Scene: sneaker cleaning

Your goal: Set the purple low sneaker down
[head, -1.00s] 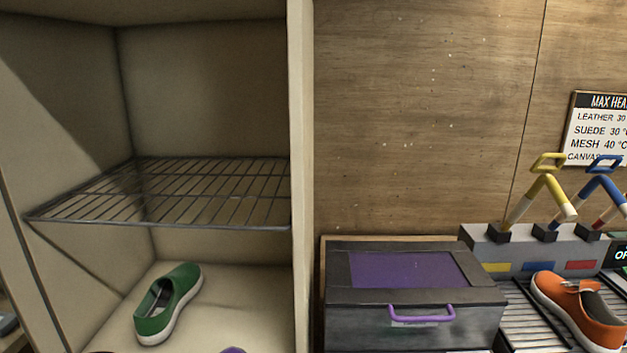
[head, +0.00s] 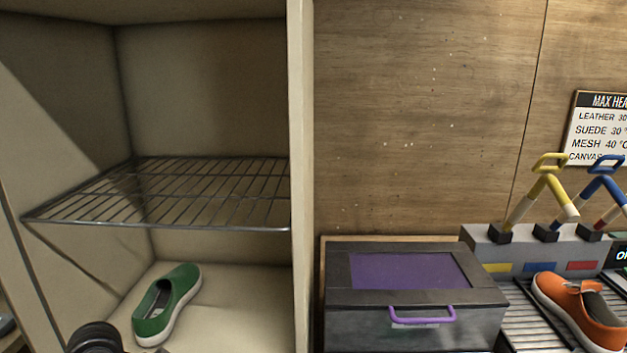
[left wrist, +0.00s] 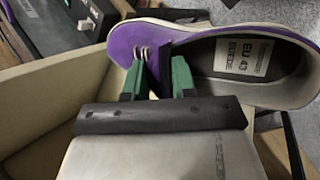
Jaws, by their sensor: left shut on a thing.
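The purple low sneaker (left wrist: 125,42) shows in the left wrist view, with a pale sole edge and a white "EU 43" label inside. My left gripper (left wrist: 160,75) has green fingers and is shut on the sneaker's side near the laces. The sneaker is out of sight in the head view, where only a dark part of my left arm shows at the lower left edge. What lies directly under the sneaker is hard to tell. My right gripper is in neither view.
A beige cubby holds a wire shelf (head: 165,195) above a green sneaker (head: 166,305). A dark box (head: 415,325) with a purple lid panel stands right of the divider. An orange shoe (head: 578,308) rests on a rack beside several coloured handles.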

